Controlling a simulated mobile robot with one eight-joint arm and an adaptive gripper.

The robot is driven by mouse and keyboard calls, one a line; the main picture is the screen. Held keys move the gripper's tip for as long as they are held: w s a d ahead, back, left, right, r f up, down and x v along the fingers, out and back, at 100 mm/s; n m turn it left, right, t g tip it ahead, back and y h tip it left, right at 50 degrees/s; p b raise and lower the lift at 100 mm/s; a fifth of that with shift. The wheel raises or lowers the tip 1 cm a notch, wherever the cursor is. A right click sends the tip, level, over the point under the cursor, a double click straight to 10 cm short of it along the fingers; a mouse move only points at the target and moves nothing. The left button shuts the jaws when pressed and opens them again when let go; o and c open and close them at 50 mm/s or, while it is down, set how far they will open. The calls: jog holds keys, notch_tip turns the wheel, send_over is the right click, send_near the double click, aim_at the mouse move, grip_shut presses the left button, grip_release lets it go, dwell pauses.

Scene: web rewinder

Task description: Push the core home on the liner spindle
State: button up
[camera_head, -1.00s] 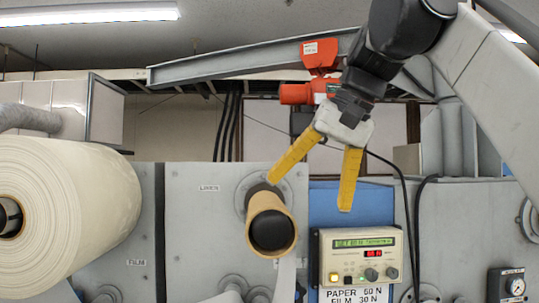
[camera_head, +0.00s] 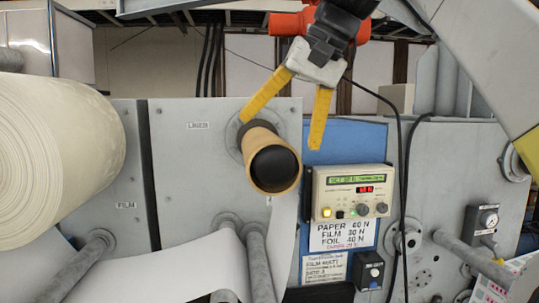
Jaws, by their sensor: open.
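The brown cardboard core (camera_head: 262,143) sits around the dark liner spindle (camera_head: 275,169), which sticks out of the grey panel (camera_head: 186,160) beside the "LINER" label. The spindle's dark end shows inside the core's front rim. How far the core is from the panel flange (camera_head: 236,130) is hard to tell. My gripper (camera_head: 280,134) has two yellow fingers and is open and empty. It is above and to the right of the core. Its left fingertip appears near the core's upper rear part; whether it touches cannot be told. Its right fingertip is over the blue panel.
A large white roll (camera_head: 60,155) fills the left side. A control box (camera_head: 350,192) with a green display and knobs is right of the core, above a tension notice (camera_head: 343,234). Rollers (camera_head: 262,265) and white web (camera_head: 165,268) lie below. A black cable hangs at right.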

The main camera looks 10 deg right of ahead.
jog(key=x, duration=0.4)
jog(key=shift+w+a+f, duration=0.25)
jog(key=shift+w+a, duration=0.05)
jog(key=shift+x, duration=0.9)
jog(key=c, duration=1.4)
